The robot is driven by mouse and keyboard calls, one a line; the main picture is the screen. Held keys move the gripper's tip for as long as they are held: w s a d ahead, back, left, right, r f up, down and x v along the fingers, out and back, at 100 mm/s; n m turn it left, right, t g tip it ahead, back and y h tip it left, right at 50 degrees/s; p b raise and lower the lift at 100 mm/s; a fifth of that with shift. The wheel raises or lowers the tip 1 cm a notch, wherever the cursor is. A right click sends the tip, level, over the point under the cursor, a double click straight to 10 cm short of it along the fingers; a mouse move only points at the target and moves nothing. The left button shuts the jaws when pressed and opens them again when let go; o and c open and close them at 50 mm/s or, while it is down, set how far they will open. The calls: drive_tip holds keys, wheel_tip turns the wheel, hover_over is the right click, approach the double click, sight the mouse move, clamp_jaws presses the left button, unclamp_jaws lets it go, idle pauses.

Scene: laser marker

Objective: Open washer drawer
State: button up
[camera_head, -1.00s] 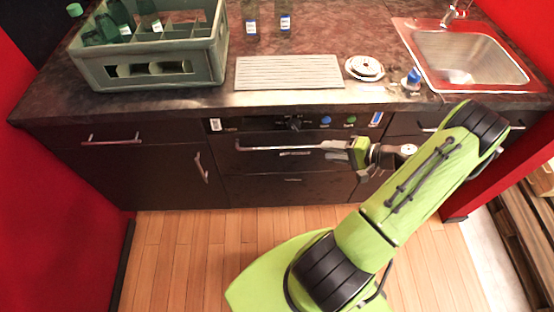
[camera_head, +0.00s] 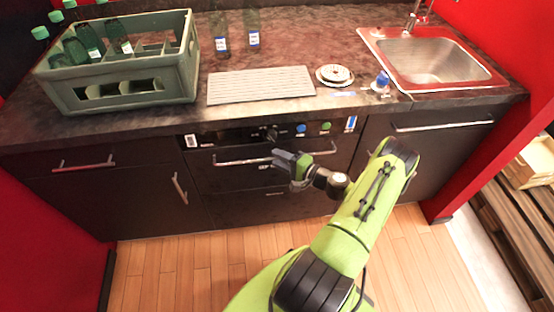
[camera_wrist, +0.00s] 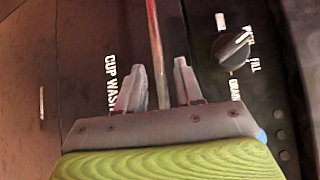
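The washer drawer (camera_head: 235,178) is a dark front under the counter, below a control strip, and looks closed. Its metal bar handle (camera_head: 238,161) runs across its top; in the wrist view the bar (camera_wrist: 155,40) runs upright. The wrist view also shows the drawer front (camera_wrist: 75,60) with "CUP WASH" lettering. My gripper (camera_head: 284,159) is at the middle of the handle. In the wrist view my gripper (camera_wrist: 159,65) has its two fingers apart, one on each side of the bar, with visible gaps. Finger depth past the bar is unclear.
The control strip (camera_head: 225,137) has a black knob (camera_head: 272,135) and coloured buttons above the handle. The counter (camera_head: 330,110) holds a green bottle crate (camera_head: 130,95), a drain grate (camera_head: 260,85) and a sink (camera_head: 435,60). Wooden floor (camera_head: 180,260) in front is clear.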

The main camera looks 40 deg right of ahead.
drive_tip(key=shift+w+a+f, duration=0.1)
drive_tip(key=shift+w, duration=0.55)
clamp_jaws()
